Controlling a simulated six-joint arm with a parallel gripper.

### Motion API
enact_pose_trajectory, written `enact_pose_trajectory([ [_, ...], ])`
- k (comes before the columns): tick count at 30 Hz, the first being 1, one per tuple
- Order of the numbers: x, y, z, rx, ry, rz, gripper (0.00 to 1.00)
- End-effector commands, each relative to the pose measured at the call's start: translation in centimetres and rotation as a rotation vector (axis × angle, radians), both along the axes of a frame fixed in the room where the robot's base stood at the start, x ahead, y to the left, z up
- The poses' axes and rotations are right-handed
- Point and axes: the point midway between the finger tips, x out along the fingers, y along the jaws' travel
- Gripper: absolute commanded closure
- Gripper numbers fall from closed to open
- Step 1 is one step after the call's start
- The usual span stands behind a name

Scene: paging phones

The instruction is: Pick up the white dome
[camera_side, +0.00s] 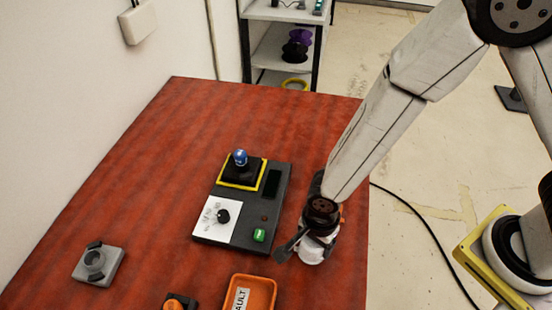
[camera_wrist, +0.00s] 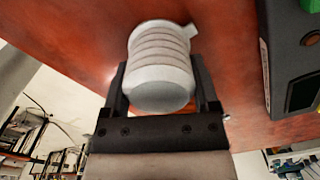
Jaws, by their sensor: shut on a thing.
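The white dome (camera_wrist: 160,65) is a ribbed white piece with a rounded end and a small tab at one side. In the wrist view it sits between the two dark fingers of my gripper (camera_wrist: 158,82), which is shut on it. In the side view the white dome (camera_side: 313,253) shows partly below my gripper (camera_side: 306,243), near the right edge of the red table (camera_side: 130,180). My gripper hides much of it there. I cannot tell whether it touches the table.
A dark control box (camera_side: 258,207) with a blue-topped knob, a dial and a green button lies just left of my gripper. An orange labelled tray (camera_side: 268,283) and an orange-black piece (camera_side: 180,302) are in front. A grey fixture (camera_side: 98,263) sits left. The far table is clear.

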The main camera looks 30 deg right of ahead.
Motion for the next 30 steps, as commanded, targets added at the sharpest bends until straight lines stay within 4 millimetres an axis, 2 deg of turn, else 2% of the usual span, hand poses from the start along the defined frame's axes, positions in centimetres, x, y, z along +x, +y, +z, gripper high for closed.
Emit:
enact_pose_trajectory([
  [11,0.1,0.0,2.2,0.002,-0.003,0.0,0.81],
  [24,0.0,0.0,7.5,0.002,-0.003,0.0,0.81],
  [30,0.0,0.0,9.2,0.002,-0.002,0.0,0.81],
])
